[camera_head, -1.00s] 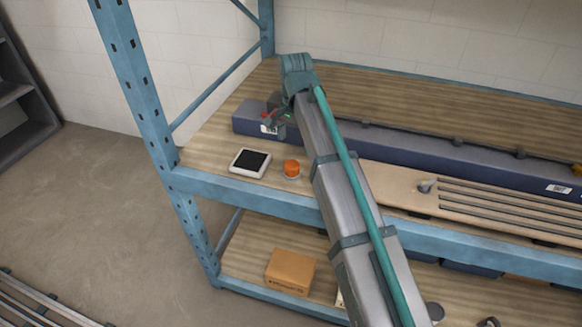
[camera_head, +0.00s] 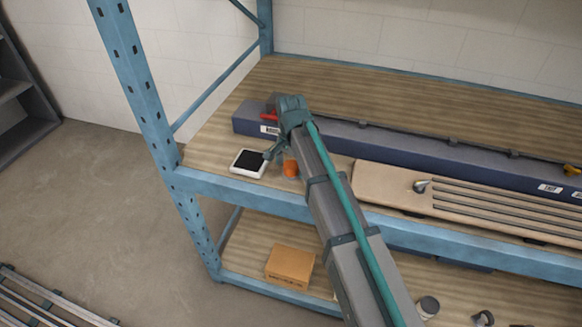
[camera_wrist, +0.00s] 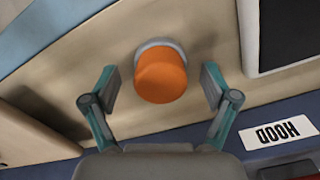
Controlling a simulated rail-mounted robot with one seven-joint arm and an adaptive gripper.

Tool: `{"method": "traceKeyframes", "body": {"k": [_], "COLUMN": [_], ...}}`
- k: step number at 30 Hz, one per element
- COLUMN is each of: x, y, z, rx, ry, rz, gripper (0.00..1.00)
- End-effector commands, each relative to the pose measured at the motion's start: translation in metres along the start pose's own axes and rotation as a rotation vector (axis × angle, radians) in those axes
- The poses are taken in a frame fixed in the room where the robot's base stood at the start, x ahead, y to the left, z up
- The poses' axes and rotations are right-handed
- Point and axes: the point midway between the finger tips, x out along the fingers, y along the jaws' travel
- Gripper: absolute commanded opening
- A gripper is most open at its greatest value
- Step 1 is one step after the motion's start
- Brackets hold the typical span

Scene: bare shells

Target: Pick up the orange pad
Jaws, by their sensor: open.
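The orange pad (camera_head: 291,168) is a short, upright orange cylinder on a pale grey base, standing on the wooden shelf near its front edge. My gripper (camera_head: 278,154) is just beside and above it in the head view and partly hides it. In the wrist view the orange pad (camera_wrist: 161,76) appears between the two spread fingers of my gripper (camera_wrist: 161,84), with a visible gap on each side. The jaws are open and empty. I cannot tell the exact height of the fingertips above the shelf.
A white device with a black screen (camera_head: 249,163) lies close left of the pad. A long dark blue box (camera_head: 390,146) is behind. A slotted tan board (camera_head: 385,184) lies to the right. The blue shelf beam (camera_head: 235,192) runs in front.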

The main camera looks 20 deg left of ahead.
Motion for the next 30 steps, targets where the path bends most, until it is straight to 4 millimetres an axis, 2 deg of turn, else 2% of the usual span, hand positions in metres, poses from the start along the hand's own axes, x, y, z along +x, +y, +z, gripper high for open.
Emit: {"method": "traceKeyframes", "body": {"k": [9,21,30], "x": [0.0041,0.004,0.0028], "y": [-0.0001,-0.0001,-0.0002], "z": [0.0,0.0,-0.0001], "rx": [0.0,0.0,0.0], "ry": [0.001,0.001,0.001], "rz": [-0.001,-0.001,-0.001], "gripper": [0.86,0.2,0.19]}}
